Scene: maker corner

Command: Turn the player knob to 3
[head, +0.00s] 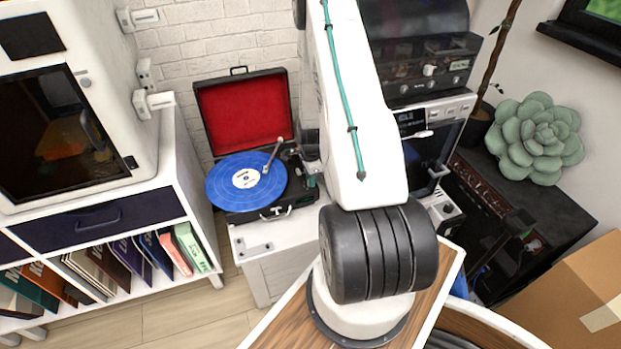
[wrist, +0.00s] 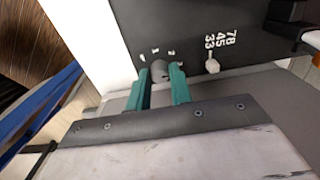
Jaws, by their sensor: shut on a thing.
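The record player is an open case with a red-lined lid (head: 243,112) and a blue record (head: 246,181), seen in the head view. In the wrist view, its dark top panel (wrist: 195,22) carries a small round dark knob (wrist: 159,71) with several small white marks around its far side, too small to read surely. My gripper (wrist: 163,74) has teal fingers on either side of the knob and is shut on it. The fingers hide the knob's sides, and I cannot tell which mark it points to. In the head view my arm hides most of the gripper.
A small pale lever (wrist: 212,66) stands right of the knob, beside the printed numbers 33, 45 and 78. The tonearm (head: 272,155) lies over the record's right side. A white cabinet (head: 183,200) stands left; a black-topped machine (head: 425,60) stands right of the player.

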